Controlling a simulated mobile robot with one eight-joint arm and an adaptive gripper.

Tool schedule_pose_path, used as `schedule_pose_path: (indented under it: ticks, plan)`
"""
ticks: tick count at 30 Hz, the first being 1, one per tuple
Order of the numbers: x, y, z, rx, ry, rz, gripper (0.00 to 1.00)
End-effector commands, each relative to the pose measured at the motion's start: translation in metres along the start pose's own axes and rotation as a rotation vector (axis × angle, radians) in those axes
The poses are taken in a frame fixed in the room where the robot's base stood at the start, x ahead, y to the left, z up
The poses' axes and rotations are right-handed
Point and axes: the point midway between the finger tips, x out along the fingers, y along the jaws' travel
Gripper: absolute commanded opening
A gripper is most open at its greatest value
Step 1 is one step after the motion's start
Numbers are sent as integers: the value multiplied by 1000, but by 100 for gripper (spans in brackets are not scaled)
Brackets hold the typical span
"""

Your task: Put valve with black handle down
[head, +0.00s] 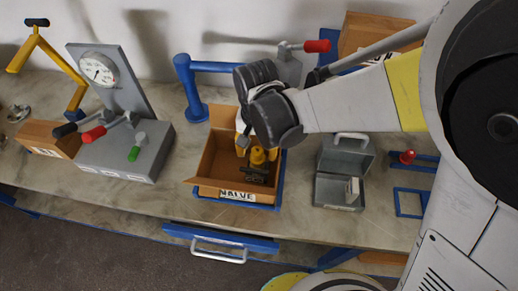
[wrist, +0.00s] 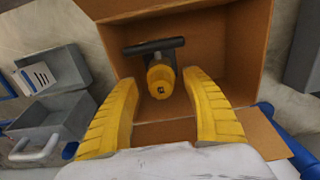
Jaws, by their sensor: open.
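The valve with the black handle (head: 258,163) is inside an open cardboard box labelled VALVE (head: 204,186). In the wrist view, its yellow body (wrist: 160,80) faces the camera and its black bar handle (wrist: 153,47) lies across the far end. My gripper (wrist: 160,84) is open, with one yellow finger on each side of the valve body. Gaps show between both fingers and the body. In the head view my wrist hides part of the box and the fingers. I cannot tell exactly how the valve rests on the box floor.
A grey panel with a gauge (head: 97,69) and coloured-handled valves stands left of the box. A grey open case (head: 338,191) is close on the right, with blue frames beyond. A blue pipe (head: 190,88) stands behind. Bare counter lies between panel and box.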

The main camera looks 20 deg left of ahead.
Motion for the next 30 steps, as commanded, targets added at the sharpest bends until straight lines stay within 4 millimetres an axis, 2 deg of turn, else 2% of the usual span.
schedule_pose_path:
  ticks: [1,6,14,17,20,26,30]
  plan:
    - [-13,0,0,0,0,0,57]
    - [-35,0,0,0,0,0,57]
    - [-41,1,0,0,1,0,57]
    - [-49,11,-3,5,14,-9,57]
    - [-70,40,-8,20,57,-33,57]
    - [-127,141,-8,57,233,-81,57]
    - [-154,208,11,80,374,-73,57]
